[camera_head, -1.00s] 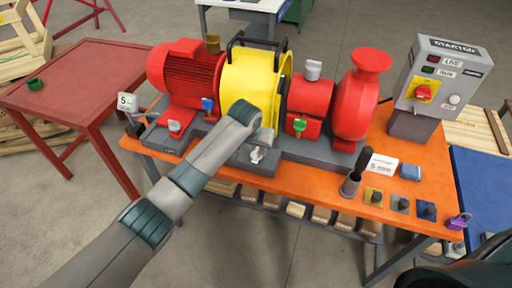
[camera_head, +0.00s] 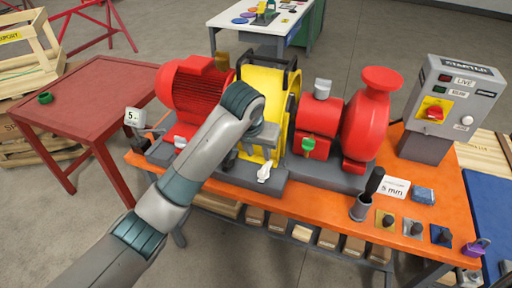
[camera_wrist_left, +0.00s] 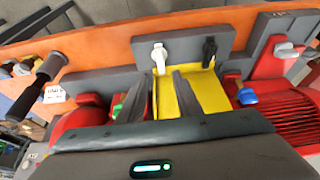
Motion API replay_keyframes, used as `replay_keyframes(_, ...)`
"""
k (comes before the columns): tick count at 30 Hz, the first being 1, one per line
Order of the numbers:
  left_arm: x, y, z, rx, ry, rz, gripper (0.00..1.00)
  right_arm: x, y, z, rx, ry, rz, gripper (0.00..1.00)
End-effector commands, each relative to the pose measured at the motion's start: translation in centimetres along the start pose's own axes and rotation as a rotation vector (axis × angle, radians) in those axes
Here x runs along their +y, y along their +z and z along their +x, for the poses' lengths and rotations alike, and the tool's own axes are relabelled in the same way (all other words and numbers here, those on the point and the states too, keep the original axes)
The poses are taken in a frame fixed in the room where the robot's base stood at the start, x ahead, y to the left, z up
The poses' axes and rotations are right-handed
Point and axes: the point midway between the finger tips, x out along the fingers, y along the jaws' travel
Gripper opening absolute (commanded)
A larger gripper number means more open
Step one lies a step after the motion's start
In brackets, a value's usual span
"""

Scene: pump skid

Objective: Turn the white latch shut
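A white latch (camera_head: 264,173) sits on the grey skid base at the front of the yellow guard (camera_head: 262,82). In the left wrist view the white latch (camera_wrist_left: 159,57) shows just beyond my fingertips, with a black latch (camera_wrist_left: 209,52) beside it. My left gripper (camera_head: 252,156) is over the front of the guard, just above and behind the white latch in the head view. In the left wrist view its two fingers (camera_wrist_left: 161,76) are apart with nothing between them. I see no contact with the latch. My right gripper is not in view.
A red motor (camera_head: 192,92) and red pump (camera_head: 368,125) flank the guard. A grey starter box (camera_head: 446,100) stands right on the orange bench (camera_head: 330,196). A red table (camera_head: 95,82) is left.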

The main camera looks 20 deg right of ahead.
Motion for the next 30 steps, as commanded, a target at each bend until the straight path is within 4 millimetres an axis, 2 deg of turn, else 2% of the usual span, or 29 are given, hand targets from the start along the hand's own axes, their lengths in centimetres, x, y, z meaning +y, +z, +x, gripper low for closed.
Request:
replay_keyframes(4, 0.0, -0.1, -2.4, 0.005, 0.000, 0.001, 0.31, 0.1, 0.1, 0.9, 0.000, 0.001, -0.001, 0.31)
replay_keyframes(10, 0.0, -0.1, -4.3, 0.003, 0.000, 0.000, 0.31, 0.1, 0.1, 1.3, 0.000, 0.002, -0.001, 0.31)
replay_keyframes(30, 0.0, 0.1, -4.6, 0.001, 0.003, -0.002, 0.31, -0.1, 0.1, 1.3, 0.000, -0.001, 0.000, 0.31)
